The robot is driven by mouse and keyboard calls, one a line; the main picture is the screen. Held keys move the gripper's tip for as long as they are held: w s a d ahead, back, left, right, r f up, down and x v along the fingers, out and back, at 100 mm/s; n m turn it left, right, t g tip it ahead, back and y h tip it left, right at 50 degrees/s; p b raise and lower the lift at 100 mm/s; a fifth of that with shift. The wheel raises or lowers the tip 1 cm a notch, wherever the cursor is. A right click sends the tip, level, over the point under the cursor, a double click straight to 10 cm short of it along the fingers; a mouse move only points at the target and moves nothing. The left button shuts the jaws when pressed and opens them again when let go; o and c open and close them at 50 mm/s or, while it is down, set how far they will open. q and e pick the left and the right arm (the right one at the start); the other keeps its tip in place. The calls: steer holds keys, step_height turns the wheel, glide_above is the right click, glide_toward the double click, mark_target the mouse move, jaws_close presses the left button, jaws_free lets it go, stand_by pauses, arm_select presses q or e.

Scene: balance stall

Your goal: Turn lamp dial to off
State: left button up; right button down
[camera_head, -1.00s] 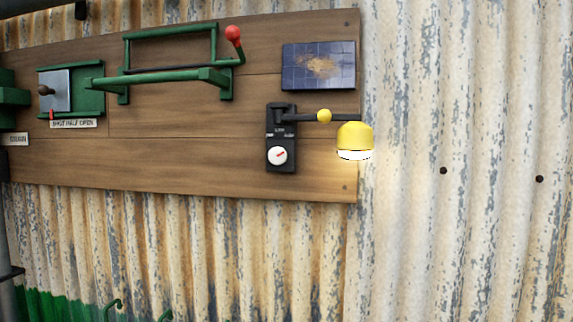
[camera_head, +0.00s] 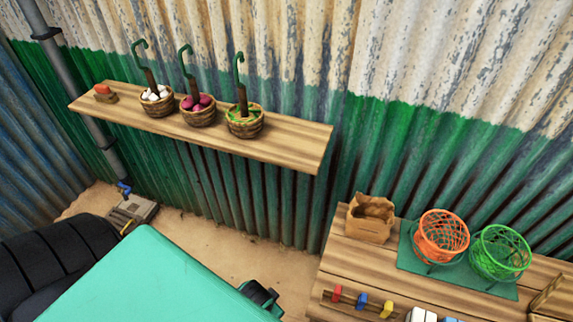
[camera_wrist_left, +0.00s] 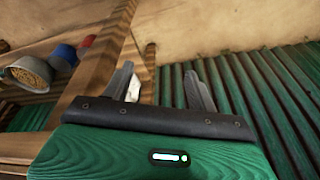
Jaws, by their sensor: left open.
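The lamp and its dial are not in view in either current picture. My left gripper (camera_wrist_left: 160,68) shows in the left wrist view with its two grey fingers apart and nothing between them. Sandy ground and green corrugated metal lie beyond its fingers. My right gripper is not seen.
A wall shelf (camera_head: 290,146) holds several things, including baskets of white (camera_head: 157,104), purple (camera_head: 198,113) and green (camera_head: 245,122) contents. A table (camera_head: 333,262) at lower right bears a paper bag (camera_head: 371,220), an orange basket (camera_head: 441,236) and a green basket (camera_head: 500,252). Sandy ground (camera_head: 205,245) lies between.

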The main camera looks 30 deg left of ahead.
arm_select(q)
steer(key=w+a+r+t+y+b, duration=0.1)
steer(key=w+a+r+t, duration=0.25)
steer(key=w+r, duration=1)
steer(key=w+a+r+n+t+b, duration=0.15)
steer(key=w+r+t, duration=0.4)
steer(key=r, duration=1.55)
steer(key=w+a+r+t+y+b, duration=0.15)
steer(key=w+a+r, duration=0.25)
steer(key=w+r, duration=1)
steer(key=s+a+r+n+t+y, duration=0.1)
steer(key=s+a+r+t, duration=0.15)
steer(key=r, duration=1.15)
steer(key=s+a+r+n+t+y, duration=0.1)
steer(key=s+a+r+t, duration=0.15)
steer(key=r, duration=1.15)
steer(key=s+a+r+n+t+y, duration=0.1)
steer(key=s+a+r+t, duration=0.2)
steer(key=r, duration=1.2)
steer(key=p+x, duration=0.5)
steer(key=x, duration=1)
steer(key=shift+d+t+p, duration=0.25)
steer(key=shift+t+p, duration=0.05)
steer(key=shift+t, duration=0.05)
steer(key=shift+c, duration=0.2)
